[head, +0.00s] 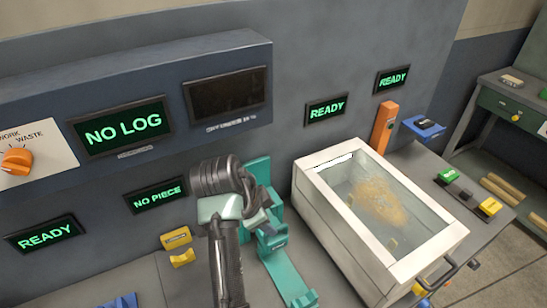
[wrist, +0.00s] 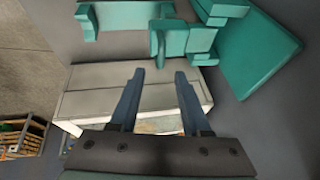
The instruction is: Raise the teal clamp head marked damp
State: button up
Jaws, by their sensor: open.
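The teal clamp (head: 285,270) stands on the bench left of the white-framed box in the head view, with an upright back part and a low bed. Its head (head: 268,238) is partly behind my gripper and arm. In the wrist view teal parts fill the top: a smaller block that looks like the clamp head (wrist: 180,40), and a large plate (wrist: 258,60) at right. My gripper (wrist: 158,75) is open and empty, its two blue fingers apart just short of the teal block. I cannot read a damp mark on any teal part.
The white-framed box (head: 310,205) with sawdust-like material inside stands close right of the clamp. An orange post (head: 384,126) stands behind the box. Wall displays read READY, NO PIECE and NO LOG (head: 123,128).

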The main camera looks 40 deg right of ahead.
jog(key=p+x, duration=0.1)
jog(key=x, duration=0.6)
jog(key=shift+r, duration=0.1)
grip_shut()
dwell(1.2)
